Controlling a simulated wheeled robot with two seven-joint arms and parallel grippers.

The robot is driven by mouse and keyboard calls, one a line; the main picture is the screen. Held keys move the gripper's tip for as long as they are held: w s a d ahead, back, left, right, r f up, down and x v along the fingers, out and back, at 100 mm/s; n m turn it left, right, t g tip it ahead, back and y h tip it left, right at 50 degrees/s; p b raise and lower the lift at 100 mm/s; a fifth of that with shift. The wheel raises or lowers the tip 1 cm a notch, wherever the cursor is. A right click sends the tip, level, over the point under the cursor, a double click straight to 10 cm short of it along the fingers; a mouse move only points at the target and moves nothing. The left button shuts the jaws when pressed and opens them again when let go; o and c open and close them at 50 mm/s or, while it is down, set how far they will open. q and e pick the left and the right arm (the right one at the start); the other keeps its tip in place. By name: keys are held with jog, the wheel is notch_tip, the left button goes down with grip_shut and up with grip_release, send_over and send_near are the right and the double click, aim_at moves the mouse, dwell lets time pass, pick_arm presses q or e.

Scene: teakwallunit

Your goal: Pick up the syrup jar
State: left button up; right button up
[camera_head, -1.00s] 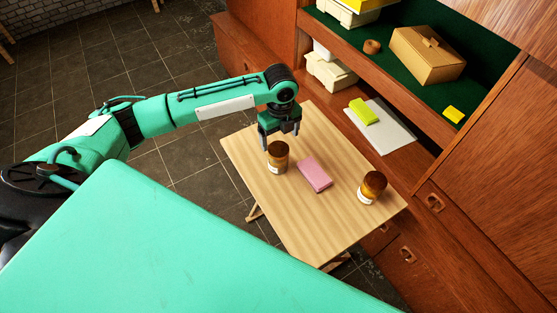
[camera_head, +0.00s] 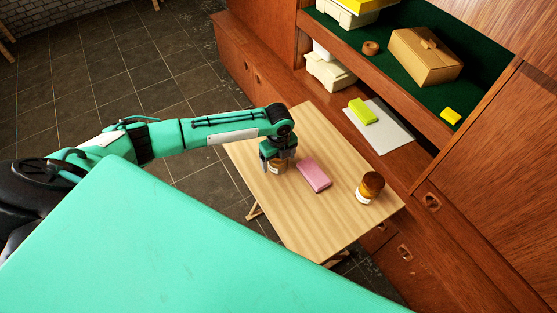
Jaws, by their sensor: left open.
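Two amber jars with brown lids and pale labels stand on a small wooden table (camera_head: 310,222). One jar (camera_head: 278,167) is near the table's left side, and the other jar (camera_head: 370,188) is near its right side. I cannot read which label says syrup. My left gripper (camera_head: 277,162) points down over the left jar, with its fingers around the jar's upper part. The gripper hides the lid. The fingers are open, and the jar stands upright on the table. My right gripper is not in view.
A pink block (camera_head: 314,175) lies between the jars, close to the left one. Behind the table, a wooden wall unit (camera_head: 490,200) holds a cardboard box (camera_head: 426,55), a tape roll (camera_head: 371,47), a white board (camera_head: 380,128) and a yellow-green block (camera_head: 363,110).

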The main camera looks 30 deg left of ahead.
pick_arm(q)
jog(key=c, duration=1.4)
jog(key=shift+w+r, duration=0.1)
